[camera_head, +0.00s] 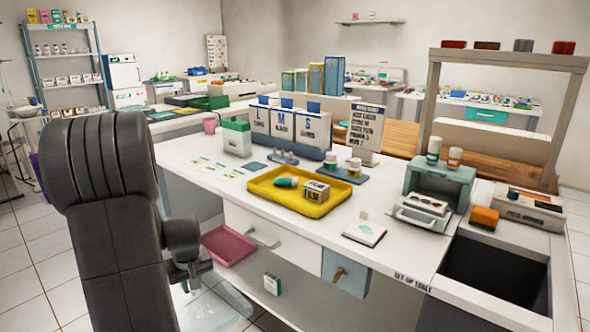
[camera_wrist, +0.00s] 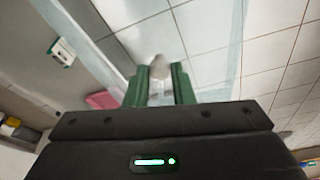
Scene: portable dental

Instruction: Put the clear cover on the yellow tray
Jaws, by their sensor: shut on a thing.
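The yellow tray (camera_head: 285,203) lies on the white set-up table. A green-and-white bottle (camera_head: 287,183) and a small FILM box (camera_head: 316,191) lie in it. My gripper (camera_head: 191,278) is low in front of the table, left of and below the tray. In the wrist view my gripper (camera_wrist: 160,90) has its green fingers shut on the pale knob (camera_wrist: 158,66) of the clear cover. The clear cover (camera_head: 216,306) hangs below the fingers over the floor, apart from the tray. Its see-through outline is faint, and my arm partly hides it.
A pink tray (camera_head: 229,246) and a small box (camera_head: 272,283) sit below the tabletop, near the cover. L and M dispensers (camera_head: 285,128), a blue holder with jars (camera_head: 345,174) and a notepad (camera_head: 364,232) surround the yellow tray. A green-grey device (camera_head: 437,187) stands right.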

